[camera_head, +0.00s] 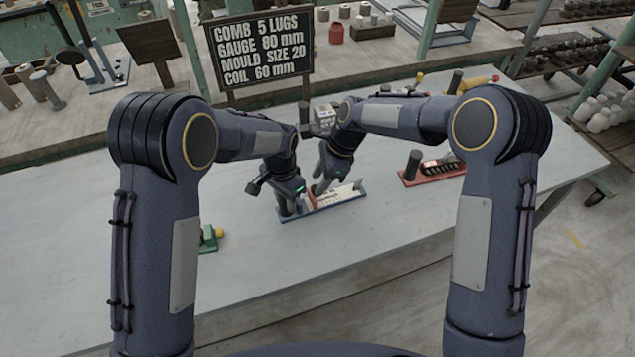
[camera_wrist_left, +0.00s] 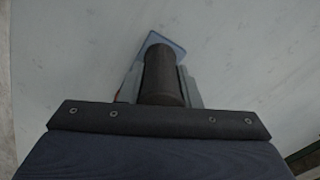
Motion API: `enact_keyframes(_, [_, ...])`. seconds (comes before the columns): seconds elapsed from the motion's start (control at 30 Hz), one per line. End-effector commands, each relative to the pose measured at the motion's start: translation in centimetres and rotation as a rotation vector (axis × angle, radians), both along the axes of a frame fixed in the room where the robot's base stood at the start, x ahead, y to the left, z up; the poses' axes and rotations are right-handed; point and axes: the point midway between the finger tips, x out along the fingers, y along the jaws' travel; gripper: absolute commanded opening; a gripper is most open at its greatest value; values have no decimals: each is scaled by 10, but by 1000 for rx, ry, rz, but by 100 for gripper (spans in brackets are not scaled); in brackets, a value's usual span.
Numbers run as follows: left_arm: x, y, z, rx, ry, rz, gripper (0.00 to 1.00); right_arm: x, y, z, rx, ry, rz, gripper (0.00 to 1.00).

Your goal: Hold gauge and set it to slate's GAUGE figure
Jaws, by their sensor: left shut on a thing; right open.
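The slate (camera_head: 262,52) stands behind the table and reads COMB 5 LUGS, GAUGE 80 mm, MOULD SIZE 20, COIL 60 mm. The gauge (camera_head: 345,196) lies on the table with a blue base, a pale scale strip and a red part; its scale figures are too small to read. My left gripper (camera_head: 284,205) is shut on the dark upright post at the gauge's left end. That post (camera_wrist_left: 163,75) shows between the fingers in the left wrist view, above the blue base (camera_wrist_left: 178,44). My right gripper (camera_head: 318,188) is open at the gauge's red part; whether it touches is unclear.
A red-based device (camera_head: 408,180) with a dark post and a row of dark pieces lies to the right. A green block with a yellow knob (camera_head: 219,233) lies at the left front. A grey box (camera_head: 322,118) and further tools stand behind my grippers. The table's front is clear.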

Motion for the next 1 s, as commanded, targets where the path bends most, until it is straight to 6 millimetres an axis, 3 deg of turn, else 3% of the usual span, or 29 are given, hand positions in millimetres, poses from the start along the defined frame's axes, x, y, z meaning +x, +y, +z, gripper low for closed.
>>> enact_keyframes(0.2, [0,0,0,-1,-1,0,0,-1,7,-17,0,0,-1,43])
enact_keyframes(0.5, [0,0,0,-1,-1,0,0,-1,7,-19,0,1,-2,43])
enact_keyframes(0.83, [0,0,1,-1,-1,0,0,-1,7,-18,0,0,-2,0])
enact_keyframes(1.0, [0,0,1,-1,-1,0,0,-1,7,-18,0,0,-2,0])
